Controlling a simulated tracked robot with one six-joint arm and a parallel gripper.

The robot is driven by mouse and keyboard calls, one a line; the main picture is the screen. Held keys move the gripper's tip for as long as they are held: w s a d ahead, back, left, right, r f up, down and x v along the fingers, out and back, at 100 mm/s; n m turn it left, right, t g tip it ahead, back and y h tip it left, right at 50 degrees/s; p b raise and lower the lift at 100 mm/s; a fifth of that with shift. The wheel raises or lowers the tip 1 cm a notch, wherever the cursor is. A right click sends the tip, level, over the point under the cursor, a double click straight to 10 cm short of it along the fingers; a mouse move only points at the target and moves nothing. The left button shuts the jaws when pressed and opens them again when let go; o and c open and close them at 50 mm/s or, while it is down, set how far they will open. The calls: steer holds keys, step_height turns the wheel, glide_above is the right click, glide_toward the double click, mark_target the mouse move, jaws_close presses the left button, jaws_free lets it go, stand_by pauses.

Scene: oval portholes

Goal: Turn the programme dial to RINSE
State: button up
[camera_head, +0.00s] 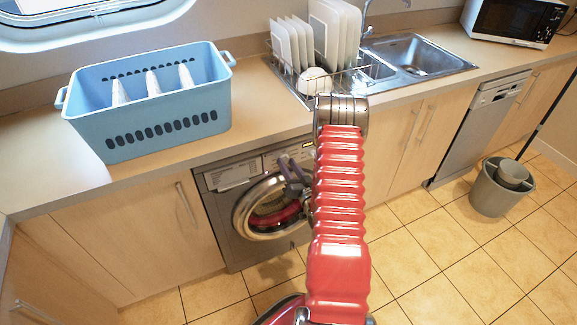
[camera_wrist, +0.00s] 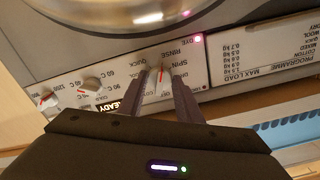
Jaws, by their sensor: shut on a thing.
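The washing machine (camera_head: 222,227) stands under the counter, its round glass door (camera_head: 243,222) shut with red laundry behind it. My gripper (camera_head: 290,172) is at its control panel, and my red arm hides part of the panel. In the wrist view, which is upside down, my gripper (camera_wrist: 160,82) is shut on the programme dial (camera_wrist: 162,80), one finger on each side. The words QUICK, RINSE and SPIN are printed around the dial. A red pointer mark shows between the fingers; I cannot tell which word it points to.
Two other dials, for temperature (camera_wrist: 91,84) and spin speed (camera_wrist: 47,99), sit along the same panel. A lit READY display (camera_wrist: 128,100) is beside the fingers. A blue basket (camera_head: 150,130) and a dish rack (camera_head: 310,85) stand on the counter above.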

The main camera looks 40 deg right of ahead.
steer(key=o, duration=1)
steer(key=shift+o, duration=0.2)
steer(key=v, duration=1.4)
steer(key=shift+w, duration=0.1)
